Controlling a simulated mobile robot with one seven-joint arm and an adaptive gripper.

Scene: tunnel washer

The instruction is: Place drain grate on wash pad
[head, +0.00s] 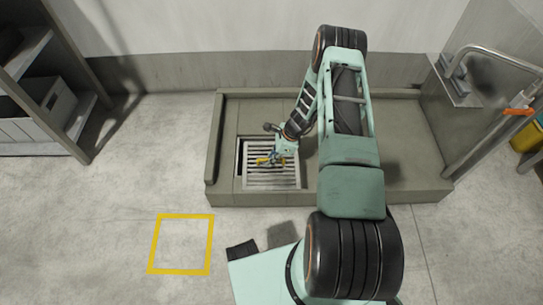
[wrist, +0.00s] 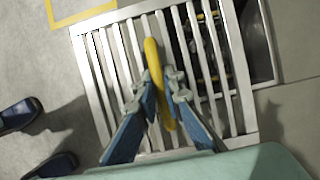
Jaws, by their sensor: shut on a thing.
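The drain grate (head: 271,182) is a pale metal frame with parallel slats and a yellow handle (wrist: 153,62). My gripper (head: 276,158) is shut on this handle, with one blue finger on either side in the wrist view. The grate (wrist: 87,85) is over the drain opening (head: 240,157) but is not lined up with it. A dark strip of the opening shows at its left in the head view and past its right edge in the wrist view. How high the grate is held is hard to tell. The low, grey-brown raised platform (head: 415,150) around the drain looks like the wash pad.
A yellow square outline (head: 182,215) is on the floor at front left, empty inside. A shelf (head: 80,115) with a pale bin stands at the far left. A metal rail (head: 505,58) and a grey panel are at the right. The floor at the left is mostly clear.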

